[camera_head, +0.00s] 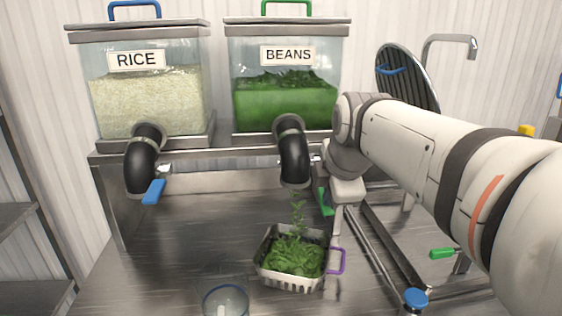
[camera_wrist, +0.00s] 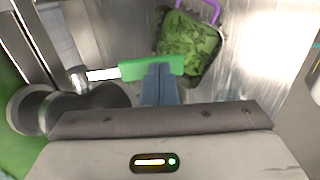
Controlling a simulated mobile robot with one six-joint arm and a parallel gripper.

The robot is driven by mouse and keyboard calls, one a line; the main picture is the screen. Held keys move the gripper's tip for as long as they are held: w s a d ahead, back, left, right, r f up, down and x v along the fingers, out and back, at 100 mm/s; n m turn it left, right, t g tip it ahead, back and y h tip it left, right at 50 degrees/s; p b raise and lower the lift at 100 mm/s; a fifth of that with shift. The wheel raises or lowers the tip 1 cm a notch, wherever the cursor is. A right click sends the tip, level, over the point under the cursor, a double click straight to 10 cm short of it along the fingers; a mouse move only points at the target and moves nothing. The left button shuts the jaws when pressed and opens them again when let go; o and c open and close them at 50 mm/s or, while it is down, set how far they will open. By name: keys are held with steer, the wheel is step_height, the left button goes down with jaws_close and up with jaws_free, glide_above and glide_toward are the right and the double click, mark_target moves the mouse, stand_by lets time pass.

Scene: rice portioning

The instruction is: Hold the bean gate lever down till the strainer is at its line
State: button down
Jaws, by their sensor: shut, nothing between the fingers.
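The bean gate lever (camera_head: 325,201) has a green grip and sits beside the black spout (camera_head: 293,160) under the bean bin (camera_head: 285,95). My gripper (camera_head: 337,212) is shut and empty at this lever. In the wrist view its fingertips (camera_wrist: 158,82) overlap the lever's green grip (camera_wrist: 150,67), appearing to touch it. Green beans (camera_head: 298,212) fall from the spout into the metal strainer (camera_head: 288,281) below. The strainer has a purple handle (camera_head: 337,261) and holds a heap of beans. I cannot make out its fill line.
The rice bin (camera_head: 140,95) stands left, with a blue lever (camera_head: 153,191) on its spout. A blue-rimmed clear container (camera_head: 225,302) stands at the front. The counter left of the strainer is clear.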

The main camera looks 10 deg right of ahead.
steer(key=shift+f, duration=0.2)
steer(key=shift+r, duration=0.1)
steer(key=shift+s+r+p, duration=0.1)
steer(key=shift+r+p, duration=0.2)
steer(key=s+p+v, duration=0.1)
steer(key=v, duration=1.2)
steer(key=shift+s, duration=0.2)
steer(key=shift+f, duration=0.25)
steer(key=s+f+m+g, duration=0.1)
steer(key=s+f+m, duration=0.2)
steer(key=f+m, duration=0.6)
steer(key=s+a+f+m+g+p, duration=0.1)
steer(key=s+f+m+g, duration=0.1)
steer(key=f+m, duration=0.7)
steer(key=shift+s+f, duration=0.7)
steer(key=shift+f, duration=3)
